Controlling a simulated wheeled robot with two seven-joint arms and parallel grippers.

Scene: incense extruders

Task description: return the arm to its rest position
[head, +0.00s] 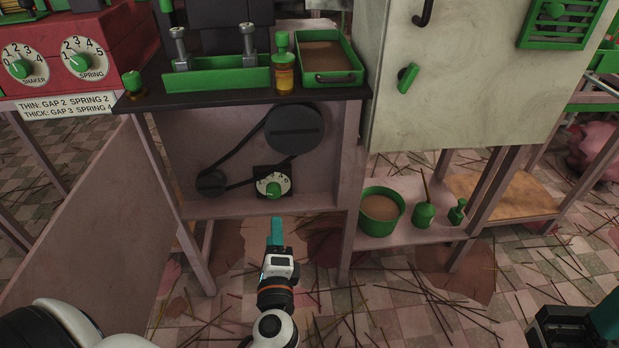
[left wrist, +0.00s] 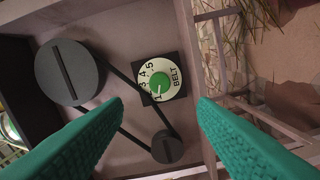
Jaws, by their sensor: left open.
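My left arm reaches in from the bottom of the head view. Its gripper (head: 275,232) has teal fingers and is in front of and just below the belt dial (head: 273,185) in the picture. In the left wrist view the two fingers (left wrist: 160,112) stand wide apart with nothing between them. The white belt dial with its green knob (left wrist: 158,84) shows beyond the fingers, apart from them. My right gripper (head: 603,318) is partly in view at the bottom right corner. Its opening is cut off by the frame.
The dark worktop (head: 240,96) bears a green tray of brown powder (head: 325,58) and an amber bottle (head: 284,70). Two pulleys (head: 295,130) with a belt are below. A lower shelf holds a green pot (head: 380,210). Loose sticks litter the tiled floor (head: 400,310).

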